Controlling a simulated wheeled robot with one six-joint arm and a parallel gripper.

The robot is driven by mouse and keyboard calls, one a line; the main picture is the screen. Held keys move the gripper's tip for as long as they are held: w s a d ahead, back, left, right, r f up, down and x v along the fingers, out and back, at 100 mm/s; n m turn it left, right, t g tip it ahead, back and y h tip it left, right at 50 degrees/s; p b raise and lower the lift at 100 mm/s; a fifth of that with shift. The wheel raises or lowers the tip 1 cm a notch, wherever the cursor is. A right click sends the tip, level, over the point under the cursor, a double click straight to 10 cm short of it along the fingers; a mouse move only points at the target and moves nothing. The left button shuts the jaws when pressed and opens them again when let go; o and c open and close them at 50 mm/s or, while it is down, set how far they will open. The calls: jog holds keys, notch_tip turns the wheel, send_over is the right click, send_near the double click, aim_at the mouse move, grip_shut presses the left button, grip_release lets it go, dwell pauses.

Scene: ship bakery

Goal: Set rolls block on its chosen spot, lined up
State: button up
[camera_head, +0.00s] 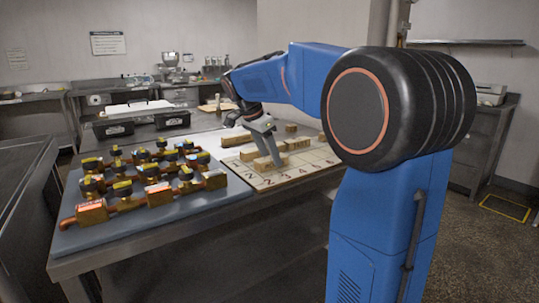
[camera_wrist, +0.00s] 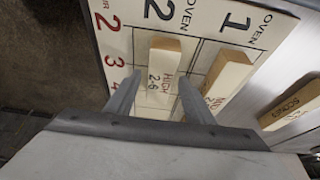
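A pale board (camera_head: 300,175) with a numbered grid lies on the bench; in the wrist view it (camera_wrist: 118,40) shows columns marked OVEN 1 and OVEN 2. My gripper (camera_head: 272,152) points down at the board. In the wrist view my gripper (camera_wrist: 161,80) is open, one finger on each side of a wooden block (camera_wrist: 162,68) lettered HIGH 2-6. The block lies on the board in the OVEN 2 column; I cannot tell if the fingers touch it. No lettering reading "rolls" is legible, so I cannot tell which block that is.
A second lettered block (camera_wrist: 228,78) lies close to the right finger, and a SCORES block (camera_wrist: 292,104) lies farther right. Several more blocks (camera_head: 297,143) stand on the board. A blue-grey mat (camera_head: 150,228) at left holds several brass pipe fittings. Black-ended cases (camera_head: 172,120) stand behind.

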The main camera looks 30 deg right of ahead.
jog(key=shift+r, duration=0.1)
jog(key=v, duration=1.2)
jog(key=s+a+f+n+t+y, duration=0.1)
jog(key=s+a+f+n, duration=0.2)
jog(key=s+f+n, duration=0.3)
jog(key=s+a+f+n+t+y, duration=0.2)
jog(key=s+a+f+n, duration=0.2)
jog(key=s+f, duration=0.8)
jog(key=s+a+f+n+t+y, duration=0.1)
jog(key=s+a+f+n, duration=0.3)
jog(key=s+f+n, duration=0.3)
jog(key=s+f, duration=0.2)
jog(key=s, duration=0.3)
jog(key=shift+f+n+t+y, duration=0.25)
jog(key=shift+n+t+y, duration=0.05)
